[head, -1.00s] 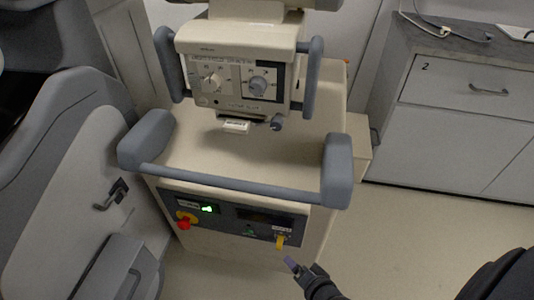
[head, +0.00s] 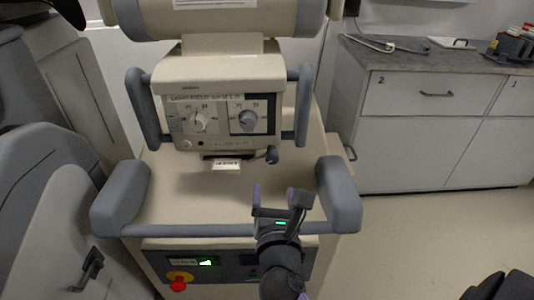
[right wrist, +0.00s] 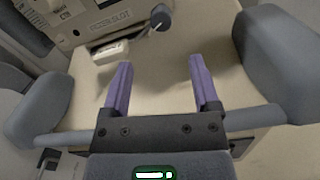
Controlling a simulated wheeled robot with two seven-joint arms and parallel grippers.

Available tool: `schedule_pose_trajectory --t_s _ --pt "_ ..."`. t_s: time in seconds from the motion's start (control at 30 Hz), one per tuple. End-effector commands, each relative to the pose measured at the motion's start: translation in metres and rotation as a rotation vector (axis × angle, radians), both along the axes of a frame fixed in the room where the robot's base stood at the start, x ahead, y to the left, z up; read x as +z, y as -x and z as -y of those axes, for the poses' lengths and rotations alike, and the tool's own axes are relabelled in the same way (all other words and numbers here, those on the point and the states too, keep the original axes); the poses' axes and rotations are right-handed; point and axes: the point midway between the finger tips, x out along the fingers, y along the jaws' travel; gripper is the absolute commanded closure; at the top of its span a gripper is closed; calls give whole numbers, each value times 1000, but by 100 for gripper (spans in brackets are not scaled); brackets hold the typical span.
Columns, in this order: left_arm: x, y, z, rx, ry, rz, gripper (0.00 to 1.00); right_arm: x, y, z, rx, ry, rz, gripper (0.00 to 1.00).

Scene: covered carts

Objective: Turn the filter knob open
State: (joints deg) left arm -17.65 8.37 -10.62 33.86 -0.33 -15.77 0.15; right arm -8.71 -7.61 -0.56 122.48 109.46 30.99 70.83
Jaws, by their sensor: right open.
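The cream machine's control panel (head: 222,115) carries a pale dial (head: 199,121) on the left and a grey dial (head: 248,120) on the right. A small dark grey knob (head: 271,155) sticks out below the panel at right; I take it as the filter knob. It also shows at the top of the right wrist view (right wrist: 161,20), beside a slot label. My right gripper (head: 274,192) is open and empty, its purple fingers (right wrist: 159,62) pointing toward the small knob with a gap between. My left gripper is not in view.
A grey handle bar (head: 190,230) with thick end pads (head: 338,195) runs around the machine's front, under my right gripper. A red emergency button (head: 178,284) sits low.

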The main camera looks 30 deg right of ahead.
Motion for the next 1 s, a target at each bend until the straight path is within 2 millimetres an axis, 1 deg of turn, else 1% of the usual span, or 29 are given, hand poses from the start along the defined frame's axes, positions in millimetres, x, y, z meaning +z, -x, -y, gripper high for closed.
schedule_pose_trajectory --t_s 0.07,0.13,0.3,0.4,0.5,0.63,0.87,0.97,1.0 --pt "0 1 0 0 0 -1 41 5 -3 4 -10 -51 30 22" --pt "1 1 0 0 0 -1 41 6 -13 10 -9 -54 34 22" --pt "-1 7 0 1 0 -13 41 4 -49 32 -10 -49 31 22" --pt "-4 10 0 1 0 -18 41 3 -66 42 -10 -50 30 22" --pt "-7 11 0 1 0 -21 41 3 -77 49 -9 -48 28 22" --pt "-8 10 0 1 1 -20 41 3 -83 53 -9 -49 27 22" --pt "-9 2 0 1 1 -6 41 4 -83 53 -9 -49 27 22" --pt "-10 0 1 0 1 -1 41 4 -83 53 -9 -48 27 41" --pt "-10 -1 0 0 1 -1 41 4 -83 53 -9 -49 27 50"
